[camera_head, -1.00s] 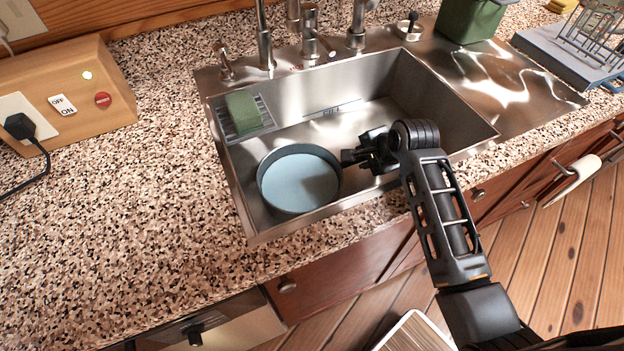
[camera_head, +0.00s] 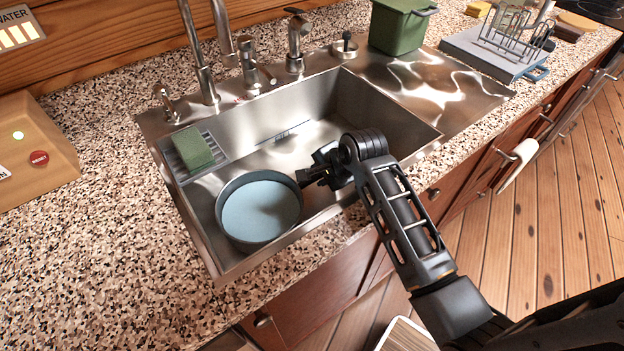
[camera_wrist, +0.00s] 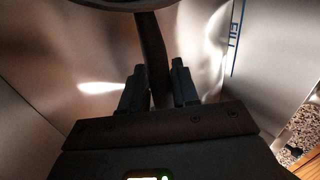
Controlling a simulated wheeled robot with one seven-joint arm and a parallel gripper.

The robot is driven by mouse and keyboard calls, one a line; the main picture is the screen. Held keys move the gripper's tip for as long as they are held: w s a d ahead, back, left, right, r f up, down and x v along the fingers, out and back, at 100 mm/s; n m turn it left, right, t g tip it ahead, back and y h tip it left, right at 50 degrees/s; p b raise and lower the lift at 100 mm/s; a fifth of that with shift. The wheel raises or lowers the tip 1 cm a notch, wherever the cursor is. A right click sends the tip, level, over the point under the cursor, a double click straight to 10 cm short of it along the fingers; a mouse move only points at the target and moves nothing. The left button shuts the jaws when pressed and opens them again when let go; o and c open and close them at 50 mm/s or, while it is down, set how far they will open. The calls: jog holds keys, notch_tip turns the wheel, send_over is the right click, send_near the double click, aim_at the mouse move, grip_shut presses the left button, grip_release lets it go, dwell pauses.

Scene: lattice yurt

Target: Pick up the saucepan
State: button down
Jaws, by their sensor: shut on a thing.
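The saucepan (camera_head: 262,208), round and dark-rimmed with a pale blue inside, is upright in the front left part of the metal sink (camera_head: 340,98). My gripper (camera_head: 306,178) reaches into the sink from the right, at the saucepan's right side. In the wrist view, my gripper (camera_wrist: 158,88) is shut on the saucepan's dark handle (camera_wrist: 152,48), which runs between the two fingers. Part of the pan's rim shows at the top edge there. I cannot tell whether the pan's base touches the sink floor.
A green sponge (camera_head: 193,148) lies on a rack at the sink's left. Taps (camera_head: 248,65) stand along the back. A green bin (camera_head: 398,27) and a grey dish rack (camera_head: 497,52) are at the right. Speckled counter (camera_head: 90,235) surrounds the sink.

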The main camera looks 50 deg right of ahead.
jog(key=r, duration=0.2)
jog(key=d+r, duration=0.1)
jog(key=r, duration=0.1)
jog(key=shift+s+d, duration=0.1)
jog(key=s+d+r+b, duration=0.1)
jog(key=s+d+r, duration=0.1)
jog(key=d+r, duration=0.4)
jog(key=d, duration=0.4)
jog(key=shift+s+r+b, duration=0.15)
jog(key=shift+s+b, duration=0.15)
jog(key=shift+s, duration=0.1)
jog(key=shift+d, duration=0.1)
